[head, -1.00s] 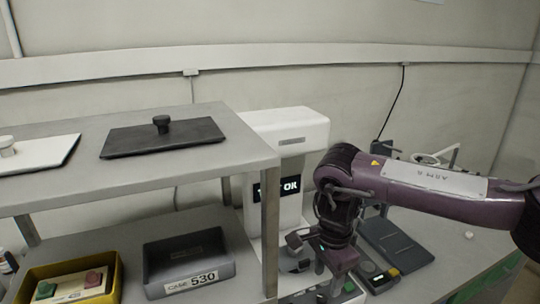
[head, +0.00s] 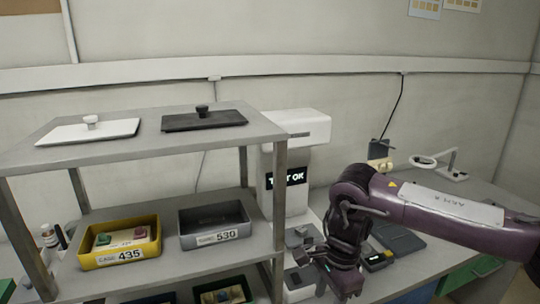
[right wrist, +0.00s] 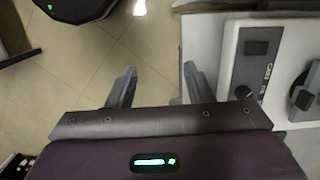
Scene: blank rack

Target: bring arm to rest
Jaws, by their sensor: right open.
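My right arm, purple with a dark wrist, reaches in from the right in the head view. Its gripper (head: 338,284) hangs down in front of the bench, close to the right post of the rack. In the right wrist view my right gripper (right wrist: 158,88) has its two grey fingers spread wide with nothing between them. Tiled floor shows beyond the fingers. A white device with dark knobs (right wrist: 257,70) lies to the right of the fingers. My left gripper is not in view.
A grey rack (head: 170,160) stands at left with white (head: 88,131) and black (head: 203,121) lids on top. Its middle shelf holds a yellow bin (head: 119,253) and a grey bin (head: 214,239). A white machine (head: 302,165) stands behind my arm; a lamp (head: 452,165) is at right.

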